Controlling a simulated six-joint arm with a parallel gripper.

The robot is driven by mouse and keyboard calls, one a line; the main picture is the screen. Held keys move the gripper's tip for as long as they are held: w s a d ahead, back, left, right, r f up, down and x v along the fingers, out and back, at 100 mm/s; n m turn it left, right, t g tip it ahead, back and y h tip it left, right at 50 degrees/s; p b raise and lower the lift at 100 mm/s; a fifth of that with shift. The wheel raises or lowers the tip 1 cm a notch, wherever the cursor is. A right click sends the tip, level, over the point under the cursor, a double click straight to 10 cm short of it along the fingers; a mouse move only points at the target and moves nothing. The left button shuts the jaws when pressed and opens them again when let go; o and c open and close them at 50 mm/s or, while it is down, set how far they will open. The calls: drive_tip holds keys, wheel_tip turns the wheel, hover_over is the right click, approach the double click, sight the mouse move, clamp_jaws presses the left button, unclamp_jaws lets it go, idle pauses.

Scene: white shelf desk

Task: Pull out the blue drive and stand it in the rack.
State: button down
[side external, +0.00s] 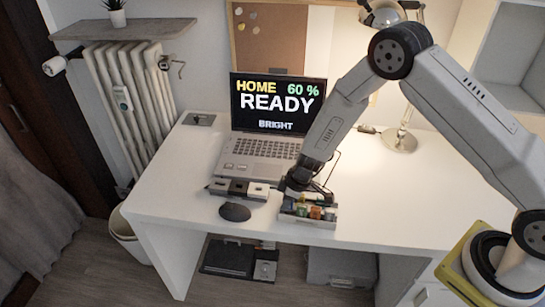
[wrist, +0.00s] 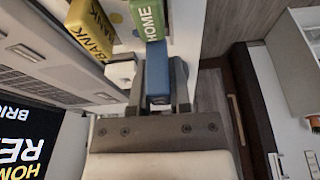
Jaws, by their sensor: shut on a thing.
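The blue drive (wrist: 157,68) is between the two dark fingers of my gripper (wrist: 158,84) in the wrist view. My gripper is shut on it. A green drive (wrist: 147,18) marked HOME and a yellow drive (wrist: 91,26) marked BANK lie just beyond it, outside the fingers. In the side view my gripper (side external: 302,186) is low at the back of a light tray-like rack (side external: 306,222) holding several small coloured pieces. The blue drive cannot be made out there, and I cannot tell whether it is clear of its seat.
An open laptop (side external: 265,150) reading HOME 60 % READY stands behind and left. A row of small blocks (side external: 240,189) and a dark mouse-like object (side external: 235,212) lie left of the rack. A lamp base (side external: 399,140) stands at the back right. The right desktop (side external: 430,180) is clear.

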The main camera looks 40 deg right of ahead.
drive_tip(key=shift+f, duration=1.25)
drive_tip(key=shift+c, duration=2.4)
unclamp_jaws()
drive_tip(key=v, duration=0.8)
drive_tip(key=s+d+r+m+h, duration=0.1)
drive_tip(key=s+d+r+m, duration=0.2)
drive_tip(key=s+r, duration=0.5)
drive_tip(key=s+d+r+m+h, duration=0.1)
drive_tip(key=s+d+r+m, duration=0.2)
drive_tip(key=s+r+m, duration=0.2)
drive_tip(key=shift+s+d+r, duration=0.4)
drive_tip(key=shift+s+r, duration=1.3)
drive_tip(key=shift+s, duration=0.3)
